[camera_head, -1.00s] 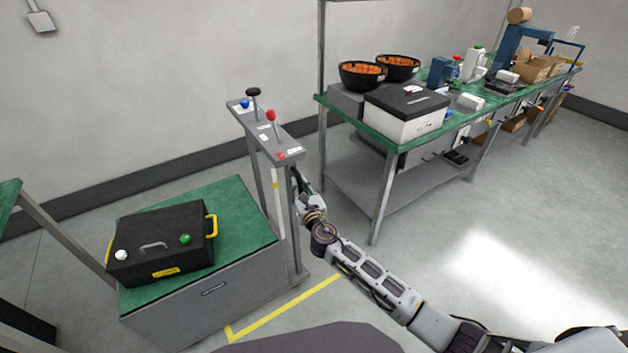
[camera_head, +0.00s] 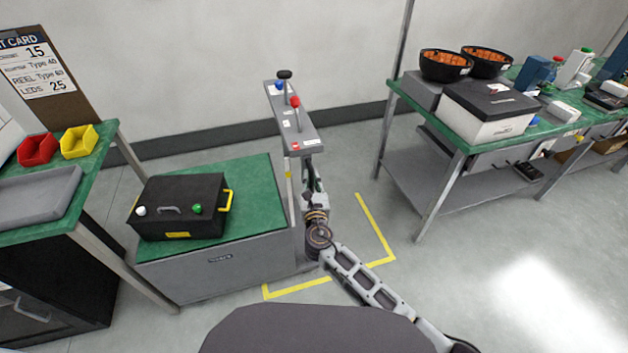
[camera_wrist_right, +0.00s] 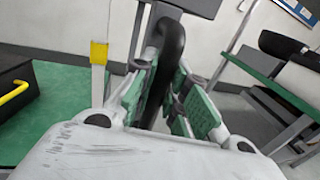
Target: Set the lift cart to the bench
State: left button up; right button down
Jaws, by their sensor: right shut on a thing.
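The lift cart (camera_head: 262,185) has a green top, a grey body and a grey control post (camera_head: 290,122) with levers at its right end. A black case (camera_head: 180,205) with yellow handles sits on its top. My right gripper (camera_head: 314,192) is at the post's right side. In the right wrist view its green-padded fingers (camera_wrist_right: 168,88) are shut around a black curved handle (camera_wrist_right: 172,45) of the cart. The green-topped left bench (camera_head: 92,165) stands close beside the cart's left end; a leg hides part of any gap. My left gripper is not in view.
Yellow floor lines (camera_head: 378,228) run around the cart's right and front sides. Another green bench (camera_head: 440,125) at the right holds bowls and a white box. Red (camera_head: 38,150) and yellow bins (camera_head: 80,142) sit on the left bench. Open floor lies at the right.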

jog(key=shift+s+a, duration=0.2)
jog(key=shift+a, duration=0.25)
jog(key=c, duration=1.5)
grip_release()
jog(key=shift+a, duration=0.1)
jog(key=shift+o, duration=0.4)
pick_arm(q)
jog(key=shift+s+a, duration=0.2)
pick_arm(e)
notch_tip(320, 180, up, 10)
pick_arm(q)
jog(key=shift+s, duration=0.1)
